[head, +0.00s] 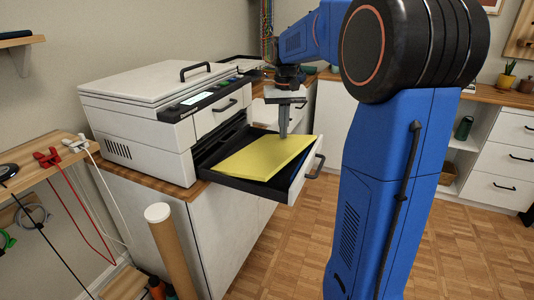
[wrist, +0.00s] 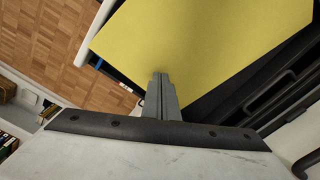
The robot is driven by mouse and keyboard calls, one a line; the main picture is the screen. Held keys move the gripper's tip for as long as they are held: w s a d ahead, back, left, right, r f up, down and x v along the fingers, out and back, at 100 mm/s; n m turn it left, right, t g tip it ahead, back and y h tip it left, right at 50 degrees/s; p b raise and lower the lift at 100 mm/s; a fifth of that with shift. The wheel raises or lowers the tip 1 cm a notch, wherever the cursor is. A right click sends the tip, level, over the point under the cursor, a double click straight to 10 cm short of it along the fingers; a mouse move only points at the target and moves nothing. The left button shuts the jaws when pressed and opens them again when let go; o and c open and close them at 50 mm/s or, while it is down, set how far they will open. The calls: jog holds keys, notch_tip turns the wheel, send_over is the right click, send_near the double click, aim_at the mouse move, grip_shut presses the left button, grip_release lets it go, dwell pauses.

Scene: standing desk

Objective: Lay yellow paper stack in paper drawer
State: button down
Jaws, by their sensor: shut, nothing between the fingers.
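The yellow paper stack (head: 265,157) lies in the open paper drawer (head: 247,183) of the white printer (head: 150,115). In the head view it looks slightly skewed, with its right part close to the drawer's front. It also fills the upper middle of the wrist view (wrist: 205,45). My gripper (head: 284,134) points down over the far side of the stack, fingers together and holding nothing. In the wrist view the closed fingers (wrist: 161,85) show against the paper's edge. I cannot tell whether the fingertips touch the paper.
The drawer's front with its dark handle (head: 315,167) sticks out over the wooden floor (head: 290,240). A cardboard tube (head: 172,250) stands below at the left. A side shelf (head: 40,160) holds red and white clamps. White drawer cabinets (head: 505,150) stand at the right.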

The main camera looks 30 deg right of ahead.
aim_at(270, 138)
jog(key=shift+w+a, duration=0.4)
jog(key=shift+w, duration=0.45)
jog(key=shift+w+a, duration=0.35)
jog(key=shift+w, duration=0.45)
jog(key=shift+w+a, duration=0.4)
jog(key=shift+w, duration=0.45)
dwell(2.2)
jog(key=shift+r, duration=3)
